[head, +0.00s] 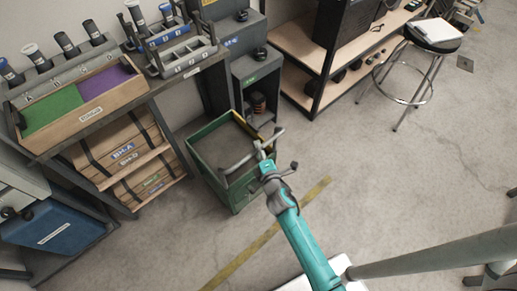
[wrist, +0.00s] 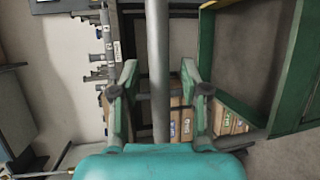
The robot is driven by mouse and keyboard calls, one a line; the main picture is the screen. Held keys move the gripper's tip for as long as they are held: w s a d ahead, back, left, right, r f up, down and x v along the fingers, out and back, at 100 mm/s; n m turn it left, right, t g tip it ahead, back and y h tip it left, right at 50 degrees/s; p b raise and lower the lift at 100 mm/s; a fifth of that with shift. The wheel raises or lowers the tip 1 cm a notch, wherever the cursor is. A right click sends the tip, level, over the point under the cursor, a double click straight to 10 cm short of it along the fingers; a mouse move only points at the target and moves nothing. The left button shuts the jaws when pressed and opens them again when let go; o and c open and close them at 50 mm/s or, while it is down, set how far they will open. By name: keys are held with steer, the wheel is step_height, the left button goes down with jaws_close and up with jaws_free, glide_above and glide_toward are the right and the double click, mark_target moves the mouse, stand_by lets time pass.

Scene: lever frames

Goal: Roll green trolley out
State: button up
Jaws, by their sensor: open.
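The green trolley (head: 207,176) is an open-topped box on the floor, in the bay between the left workbench and the dark cabinet. A grey tubular handle (head: 236,166) stands at its near right side. My gripper (head: 264,152) is at this handle, with my teal arm reaching up from the lower right. In the wrist view, the fingers of my gripper (wrist: 158,78) are spread. The grey handle bar (wrist: 158,115) runs between them with gaps on both sides. The trolley's green frame (wrist: 289,100) shows at the right there. The trolley's wheels are hidden.
The workbench (head: 100,108) with a tray and boxes is left of the trolley. A blue bin (head: 55,232) is at lower left. A shelf unit (head: 300,50) and a stool (head: 436,40) stand at the back right. A yellow line (head: 240,262) crosses the clear floor.

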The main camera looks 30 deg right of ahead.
steer(key=v, duration=1.1)
steer(key=shift+s, duration=0.1)
steer(key=s+a+r+m+g+y, duration=0.1)
steer(key=s+a+r+m+y, duration=0.15)
steer(key=s+m, duration=0.95)
steer(key=s+r+m, duration=0.5)
steer(key=s+r, duration=0.9)
steer(key=s, duration=0.5)
